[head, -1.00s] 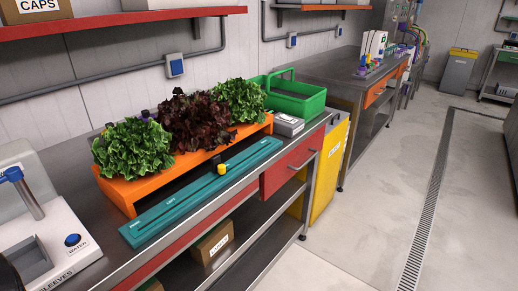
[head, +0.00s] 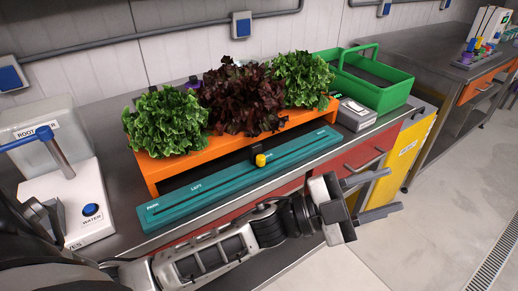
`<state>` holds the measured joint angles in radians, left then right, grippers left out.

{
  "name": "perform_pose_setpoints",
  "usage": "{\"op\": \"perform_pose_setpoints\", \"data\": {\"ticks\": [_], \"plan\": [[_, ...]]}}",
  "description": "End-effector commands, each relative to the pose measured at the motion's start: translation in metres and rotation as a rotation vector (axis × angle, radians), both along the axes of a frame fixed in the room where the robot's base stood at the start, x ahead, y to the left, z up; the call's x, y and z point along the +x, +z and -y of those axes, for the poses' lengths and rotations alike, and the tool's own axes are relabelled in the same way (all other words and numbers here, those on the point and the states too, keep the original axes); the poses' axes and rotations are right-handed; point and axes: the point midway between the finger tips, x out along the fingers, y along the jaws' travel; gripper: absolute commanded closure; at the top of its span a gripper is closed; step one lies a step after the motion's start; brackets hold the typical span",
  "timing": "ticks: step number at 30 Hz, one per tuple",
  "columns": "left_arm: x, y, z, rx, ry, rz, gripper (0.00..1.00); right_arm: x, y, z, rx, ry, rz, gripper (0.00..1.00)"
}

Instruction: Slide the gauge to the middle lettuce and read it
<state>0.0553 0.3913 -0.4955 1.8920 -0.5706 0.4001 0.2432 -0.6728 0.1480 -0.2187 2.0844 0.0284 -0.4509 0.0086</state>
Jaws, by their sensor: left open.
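The gauge is a black slider with a yellow knob (head: 261,160) on a teal rail (head: 215,184) along the bench front. It sits right of the LEFT label, roughly in front of the dark red middle lettuce (head: 243,97). A green lettuce stands on each side, left (head: 165,122) and right (head: 302,80), on an orange stand (head: 165,170). My left gripper (head: 390,192) is open and empty, its fingers pointing right. It is in front of the bench, to the right of and nearer than the knob, not touching it. My right gripper is out of view.
A green crate (head: 385,98) and a small grey box (head: 356,115) stand right of the rail. A white device with a blue button (head: 90,210) stands at the left. A red drawer (head: 365,150) and yellow bin (head: 405,150) are below and right. The floor at right is clear.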

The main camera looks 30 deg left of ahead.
Motion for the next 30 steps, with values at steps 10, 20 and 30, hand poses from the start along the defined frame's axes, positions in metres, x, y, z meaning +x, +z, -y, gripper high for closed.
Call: {"op": "perform_pose_setpoints", "data": {"ticks": [10, 20, 30], "plan": [[-0.007, 0.010, -0.020, 1.006, -0.782, 0.646, 0.58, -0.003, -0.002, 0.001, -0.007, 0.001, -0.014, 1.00], [0.050, 0.064, -0.220, 1.939, -0.902, 0.226, 0.58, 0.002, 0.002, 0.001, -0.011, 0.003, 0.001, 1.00], [0.048, 0.066, -0.261, 2.068, -0.878, 0.064, 0.58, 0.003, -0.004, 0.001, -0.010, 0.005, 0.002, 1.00]]}}
